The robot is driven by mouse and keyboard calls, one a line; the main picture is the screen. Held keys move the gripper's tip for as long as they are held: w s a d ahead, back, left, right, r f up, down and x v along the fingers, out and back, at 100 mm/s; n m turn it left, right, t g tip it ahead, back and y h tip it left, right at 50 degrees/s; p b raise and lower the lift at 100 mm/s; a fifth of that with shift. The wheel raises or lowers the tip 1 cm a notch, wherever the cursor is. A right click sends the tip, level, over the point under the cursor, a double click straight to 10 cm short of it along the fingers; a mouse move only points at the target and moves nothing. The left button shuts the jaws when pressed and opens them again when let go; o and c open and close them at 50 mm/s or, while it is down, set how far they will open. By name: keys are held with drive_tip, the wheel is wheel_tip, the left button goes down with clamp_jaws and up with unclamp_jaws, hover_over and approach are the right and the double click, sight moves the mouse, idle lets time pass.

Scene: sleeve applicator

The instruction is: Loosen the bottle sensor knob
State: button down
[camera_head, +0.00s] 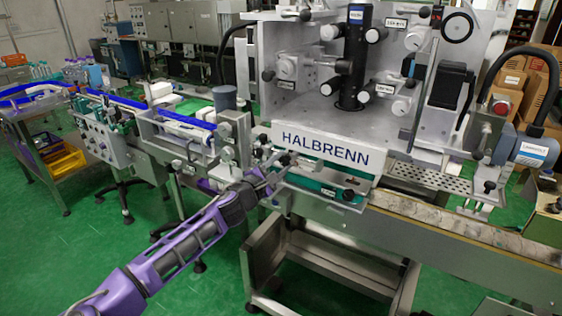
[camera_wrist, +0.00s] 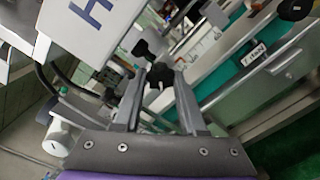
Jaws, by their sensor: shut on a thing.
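A black knob (camera_wrist: 159,74) sits between the fingertips of my gripper (camera_wrist: 159,78) in the wrist view. The two grey fingers are shut on it from both sides. No label is readable on the knob. In the head view, my gripper (camera_head: 270,178) reaches the machine's front below the left end of the HALBRENN sign (camera_head: 326,148). The held knob is too small and too covered to make out there. Another black knob (camera_wrist: 140,48) shows just beyond the held one in the wrist view.
Brackets and rods crowd the space left of the sign. A teal strip with a small white label (camera_wrist: 254,55) runs to the right in the wrist view. A conveyor (camera_head: 460,232) extends right. Green floor (camera_head: 75,225) is open at the left.

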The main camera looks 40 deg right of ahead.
idle(0.5)
drive_tip(key=shift+c, duration=2.3)
unclamp_jaws()
drive_tip(key=v, duration=1.7)
drive_tip(key=shift+a, duration=0.2)
drive_tip(key=shift+s, duration=0.1)
